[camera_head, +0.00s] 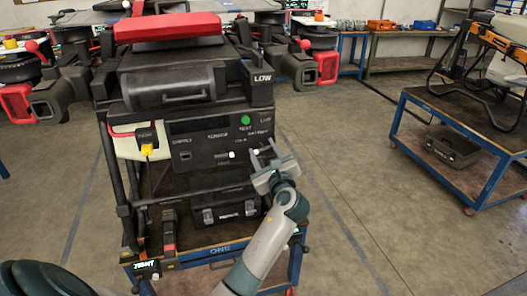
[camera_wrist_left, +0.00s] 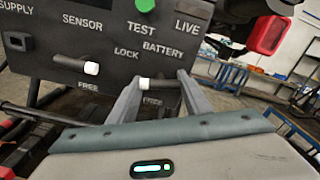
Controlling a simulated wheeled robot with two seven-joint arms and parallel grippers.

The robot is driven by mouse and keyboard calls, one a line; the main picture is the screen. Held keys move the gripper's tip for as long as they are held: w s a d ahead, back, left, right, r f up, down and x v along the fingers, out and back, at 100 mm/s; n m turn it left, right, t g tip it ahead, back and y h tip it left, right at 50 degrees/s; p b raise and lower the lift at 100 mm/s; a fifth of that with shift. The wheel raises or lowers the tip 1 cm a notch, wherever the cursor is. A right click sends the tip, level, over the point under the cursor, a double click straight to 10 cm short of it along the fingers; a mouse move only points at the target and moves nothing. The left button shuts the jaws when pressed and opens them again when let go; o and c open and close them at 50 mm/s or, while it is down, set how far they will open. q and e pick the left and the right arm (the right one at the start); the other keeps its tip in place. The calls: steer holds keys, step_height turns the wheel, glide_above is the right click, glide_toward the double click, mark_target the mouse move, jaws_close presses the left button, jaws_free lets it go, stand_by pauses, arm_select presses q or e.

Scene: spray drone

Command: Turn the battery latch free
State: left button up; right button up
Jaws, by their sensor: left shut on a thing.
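The battery latch (camera_wrist_left: 158,84) is a small lever with a white tip on the dark panel (camera_wrist_left: 100,45), below the word BATTERY and between the words LOCK and FREE. Its white tip points left in the left wrist view. My left gripper (camera_wrist_left: 152,82) is shut on the latch, with one grey finger on each side of it. In the head view my left gripper (camera_head: 262,158) reaches the panel's lower right, and its fingers partly hide the latch. My right gripper is not in view.
A second latch with a white tip (camera_wrist_left: 91,68) sits left of my fingers, under SENSOR. A green button (camera_head: 245,120) is above. The drone stands on a blue cart (camera_head: 215,252) with a black case (camera_head: 225,211). Another blue cart (camera_head: 440,117) stands right, with open floor between.

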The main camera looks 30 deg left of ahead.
arm_select(q)
steer(key=n, duration=0.4)
steer(key=shift+b, duration=0.4)
steer(key=n+b, duration=0.1)
steer(key=n, duration=0.3)
steer(key=shift+n+b, duration=0.65)
steer(key=shift+n, duration=0.25)
steer(key=n+b, duration=0.2)
steer(key=n, duration=0.3)
steer(key=shift+b, duration=0.4)
steer(key=shift+r+n, duration=0.1)
steer(key=shift+n, duration=0.4)
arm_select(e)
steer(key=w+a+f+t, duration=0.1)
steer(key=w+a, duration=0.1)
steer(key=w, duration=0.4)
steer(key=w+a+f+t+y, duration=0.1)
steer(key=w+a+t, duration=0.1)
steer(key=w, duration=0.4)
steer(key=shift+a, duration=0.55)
arm_select(q)
steer(key=o, duration=1)
